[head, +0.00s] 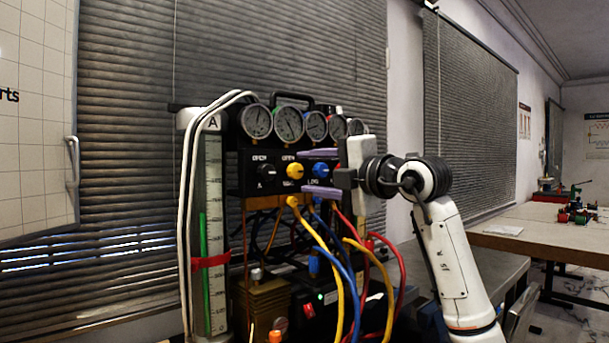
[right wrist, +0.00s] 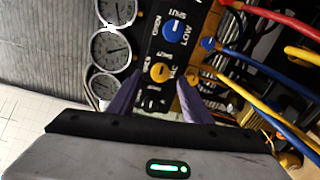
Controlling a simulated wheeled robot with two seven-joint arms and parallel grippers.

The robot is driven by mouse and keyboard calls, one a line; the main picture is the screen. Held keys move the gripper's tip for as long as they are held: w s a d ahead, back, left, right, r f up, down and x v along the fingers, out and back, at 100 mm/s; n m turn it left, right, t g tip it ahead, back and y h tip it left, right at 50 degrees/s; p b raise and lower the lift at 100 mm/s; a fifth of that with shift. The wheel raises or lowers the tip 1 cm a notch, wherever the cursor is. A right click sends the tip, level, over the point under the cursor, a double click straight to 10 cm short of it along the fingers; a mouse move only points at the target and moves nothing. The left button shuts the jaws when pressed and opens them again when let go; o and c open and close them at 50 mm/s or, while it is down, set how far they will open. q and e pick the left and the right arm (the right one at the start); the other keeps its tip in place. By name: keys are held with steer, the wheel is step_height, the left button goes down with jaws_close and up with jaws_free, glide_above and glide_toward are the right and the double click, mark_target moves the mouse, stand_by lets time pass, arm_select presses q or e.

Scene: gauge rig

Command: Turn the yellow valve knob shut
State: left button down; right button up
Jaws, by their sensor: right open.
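The yellow valve knob (head: 295,171) is the middle of three knobs on the black panel under the gauges. In the right wrist view the yellow knob (right wrist: 160,72) lies between the tips of the two purple fingers. My right gripper (head: 301,172) reaches in from the right with its fingers apart, one above and one below the knob's height. In the right wrist view the gripper (right wrist: 160,74) is open with a finger on each side of the knob. I cannot tell whether either finger touches it. My left gripper is out of view.
A blue knob (head: 320,170) and a black knob (head: 267,172) flank the yellow one closely. Gauges (head: 289,124) sit above. Yellow, blue and red hoses (head: 337,265) hang below. A clear graduated column (head: 213,245) stands at left. A table (head: 550,228) is at far right.

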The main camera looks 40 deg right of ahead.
steer(key=s+b, duration=0.1)
steer(key=s, duration=0.6)
steer(key=shift+s+d, duration=0.2)
steer(key=shift+d, duration=0.15)
steer(key=shift+s, duration=0.1)
